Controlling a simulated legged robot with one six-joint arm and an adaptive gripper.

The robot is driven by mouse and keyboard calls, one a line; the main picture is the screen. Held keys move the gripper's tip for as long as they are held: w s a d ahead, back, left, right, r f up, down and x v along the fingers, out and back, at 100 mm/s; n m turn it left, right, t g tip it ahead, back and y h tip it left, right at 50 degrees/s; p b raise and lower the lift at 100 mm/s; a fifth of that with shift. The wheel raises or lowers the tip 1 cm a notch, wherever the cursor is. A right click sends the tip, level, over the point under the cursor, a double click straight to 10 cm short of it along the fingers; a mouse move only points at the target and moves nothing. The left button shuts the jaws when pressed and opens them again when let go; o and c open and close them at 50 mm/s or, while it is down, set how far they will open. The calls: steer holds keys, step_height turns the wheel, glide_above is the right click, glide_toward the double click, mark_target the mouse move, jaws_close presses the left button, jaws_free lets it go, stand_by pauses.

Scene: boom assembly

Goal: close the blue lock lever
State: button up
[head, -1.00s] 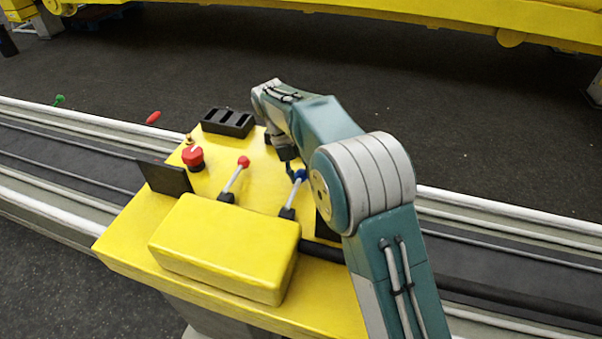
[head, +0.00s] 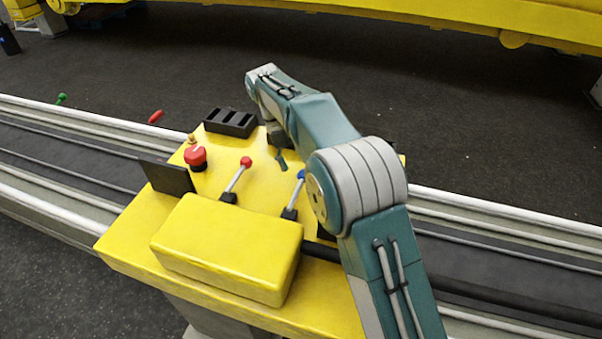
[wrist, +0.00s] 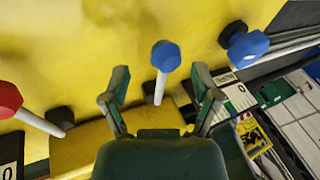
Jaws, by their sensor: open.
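A lever with a blue knob (head: 300,175) and a pale shaft stands on the yellow console, right of a red-knobbed lever (head: 246,162). My gripper (head: 281,162) is just left of and beyond the blue knob in the head view. In the wrist view my gripper (wrist: 160,75) is open and empty. A blue knob (wrist: 165,56) on a white shaft shows between its spread fingers, apart from both. A second blue knob (wrist: 247,48) with a dark base shows at the upper right. I cannot tell which blue piece is the lock lever.
A red push button (head: 196,158), a dark upright plate (head: 167,178), a black slotted block (head: 230,122) and a raised yellow box (head: 228,248) crowd the console. Rails run behind it. A red knob (wrist: 8,99) is left in the wrist view.

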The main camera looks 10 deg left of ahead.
steer(key=v, duration=0.3)
steer(key=shift+a, duration=0.25)
steer(key=shift+w+r, duration=0.1)
steer(key=shift+r, duration=0.05)
steer(key=s+d+r+m+t+y, duration=0.2)
steer(key=s+d+r+m, duration=0.3)
steer(key=d+m, duration=0.45)
steer(key=s+d+r+m+t+y, duration=0.1)
steer(key=s+d+r+m+y, duration=0.15)
steer(key=d+r+m, duration=0.65)
steer(key=s+d+f+m+t, duration=0.2)
steer(key=s+d+m, duration=0.4)
steer(key=s+m, duration=0.3)
steer(key=s+d+f+m+t, duration=0.3)
steer(key=s+d+f+m, duration=0.2)
steer(key=s+d+m, duration=0.2)
steer(key=s+m, duration=0.2)
steer(key=s, duration=0.1)
steer(key=shift+w+d+f, duration=0.1)
stand_by(0.4)
